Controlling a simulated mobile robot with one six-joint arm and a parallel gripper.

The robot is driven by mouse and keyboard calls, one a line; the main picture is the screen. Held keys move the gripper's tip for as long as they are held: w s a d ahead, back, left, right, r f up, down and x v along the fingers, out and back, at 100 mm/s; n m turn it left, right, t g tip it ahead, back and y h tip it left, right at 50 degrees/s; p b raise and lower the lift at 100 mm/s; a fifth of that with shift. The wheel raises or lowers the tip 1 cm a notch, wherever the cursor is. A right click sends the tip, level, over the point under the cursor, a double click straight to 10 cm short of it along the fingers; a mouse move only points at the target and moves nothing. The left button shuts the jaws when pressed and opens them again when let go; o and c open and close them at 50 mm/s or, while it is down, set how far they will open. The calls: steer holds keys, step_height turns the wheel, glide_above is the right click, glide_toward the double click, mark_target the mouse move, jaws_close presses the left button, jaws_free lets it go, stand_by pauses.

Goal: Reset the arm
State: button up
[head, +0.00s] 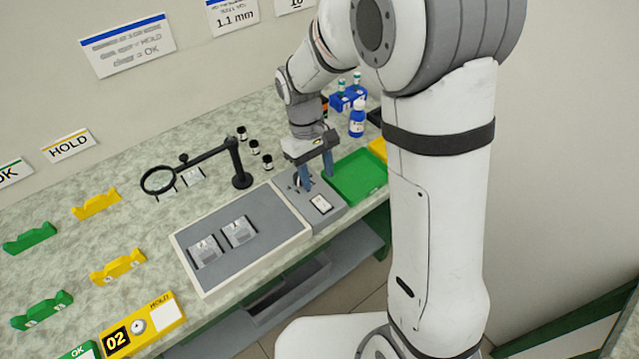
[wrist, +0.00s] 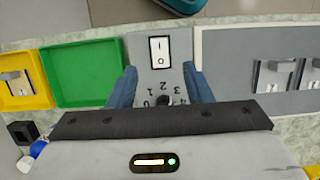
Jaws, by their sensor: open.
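My gripper (head: 317,172) is open over a small grey box at the right end of the bench mat. Its two blue fingers point down and are apart, and they also show in the wrist view (wrist: 160,78). The grey box (wrist: 172,78) carries a white rocker switch (wrist: 160,51), also seen in the head view (head: 321,203), and a ring of numbers. A dark knob (wrist: 164,101) sits between the fingers, partly hidden by the gripper body. I cannot tell whether the fingers touch it.
A green tray (head: 350,184) and a yellow tray (wrist: 38,97) lie beside the box. A grey mat (head: 262,258) holds two metal fixtures. A magnifier (head: 240,180), several small jars and a blue bottle (head: 357,122) stand behind. Green and yellow rests occupy the left.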

steer(key=shift+r, duration=0.2)
stand_by(0.4)
steer(key=s+d+r+m+t+y, duration=0.1)
steer(key=s+d+r+m+t, duration=0.4)
steer(key=s+d+r, duration=0.6)
steer(key=shift+s+d+m+y, duration=0.3)
steer(key=shift+s+d+m, duration=0.5)
steer(key=shift+s, duration=0.8)
steer(key=shift+a, duration=0.1)
